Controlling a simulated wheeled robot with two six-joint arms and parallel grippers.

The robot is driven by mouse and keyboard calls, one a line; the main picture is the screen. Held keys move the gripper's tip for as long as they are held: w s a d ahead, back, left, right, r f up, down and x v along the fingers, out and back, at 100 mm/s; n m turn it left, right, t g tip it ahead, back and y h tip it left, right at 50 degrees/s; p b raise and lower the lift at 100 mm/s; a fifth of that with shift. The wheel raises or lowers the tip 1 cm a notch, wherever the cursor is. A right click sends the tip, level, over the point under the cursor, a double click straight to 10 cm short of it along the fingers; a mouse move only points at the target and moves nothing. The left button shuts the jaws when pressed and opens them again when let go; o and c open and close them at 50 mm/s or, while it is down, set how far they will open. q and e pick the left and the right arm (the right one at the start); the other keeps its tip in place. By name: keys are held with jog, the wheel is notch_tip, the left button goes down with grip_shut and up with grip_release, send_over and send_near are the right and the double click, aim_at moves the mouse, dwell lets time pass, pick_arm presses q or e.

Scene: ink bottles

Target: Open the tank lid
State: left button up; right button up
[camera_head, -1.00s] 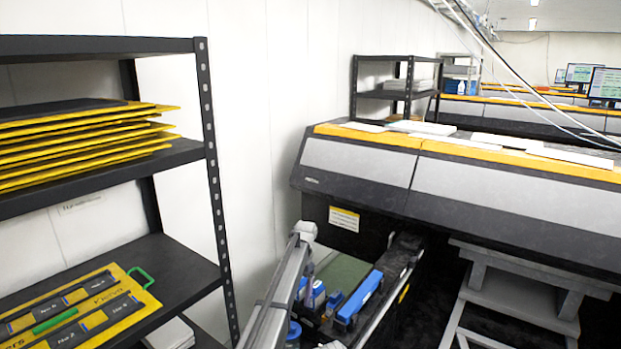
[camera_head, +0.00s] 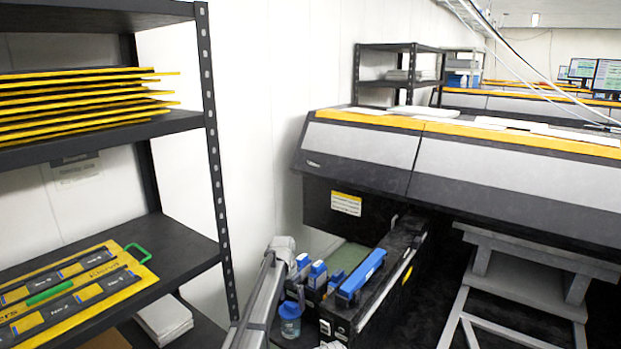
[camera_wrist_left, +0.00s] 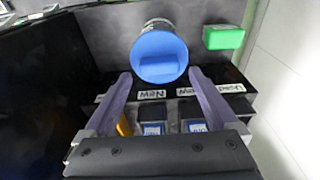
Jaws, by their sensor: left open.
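In the left wrist view, a round blue lid (camera_wrist_left: 160,58) with a raised bar across it sits on a cylindrical container, just beyond my left fingertips. My left gripper (camera_wrist_left: 160,78) is open, with its two fingers apart below the lid and nothing held between them. In the head view, a small clear bottle with a blue cap (camera_head: 290,326) stands beside several blue-topped blocks (camera_head: 318,270) and a long blue piece (camera_head: 360,275). I cannot tell which of these matches the round lid. My left arm reaches in at the bottom of the head view; its fingers are not clear there.
A large grey and yellow printer (camera_head: 500,165) stands behind. A black shelf (camera_head: 185,240) with yellow-edged panels is on the left. A grey step (camera_head: 540,265) is at right. In the wrist view, a green block (camera_wrist_left: 223,37) and labels (camera_wrist_left: 152,94) lie near the lid.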

aim_at(285, 315)
pick_arm(q)
jog(key=shift+s+a+f+t+h+b, duration=0.4)
jog(key=shift+s+f+t+h+b, duration=0.3)
jog(key=shift+t+b, duration=0.4)
jog(key=p+v, duration=0.1)
jog(key=v, duration=0.1)
jog(key=p+v, duration=0.4)
jog(key=shift+w, duration=0.3)
jog(key=shift+p+v, duration=0.9)
jog(key=shift+p, duration=0.15)
